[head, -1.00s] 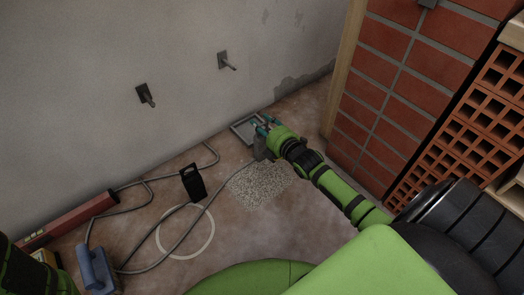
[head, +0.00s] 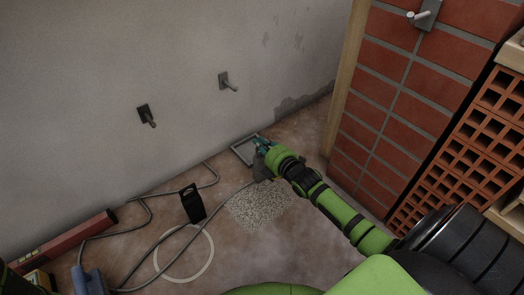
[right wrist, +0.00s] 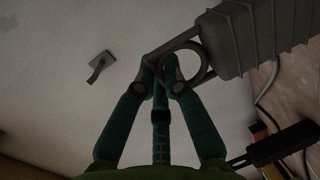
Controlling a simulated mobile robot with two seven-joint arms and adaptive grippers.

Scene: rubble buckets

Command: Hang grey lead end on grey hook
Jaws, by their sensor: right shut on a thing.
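The grey lead end (right wrist: 270,30) is a ribbed grey block with a ring; in the head view its block (head: 262,168) shows under my right gripper, with the cable running off it. My right gripper (head: 262,145) is shut on it; in the right wrist view the teal fingers (right wrist: 162,75) meet at the ring. A square grey frame (head: 236,154) shows past the fingertips; I cannot tell whether it belongs to the lead end. A grey hook (head: 228,83) sticks out of the wall, above and left of the gripper, apart from it. My left gripper is out of view.
A darker hook (head: 147,116) is left on the wall; a plate with pale pegs (head: 428,17) is on the brick wall. A black block (head: 193,204), blue-grey block (head: 90,281), red bar (head: 65,240), gravel (head: 260,207) and looping cable are on the floor. Hollow bricks (head: 470,155) stand right.

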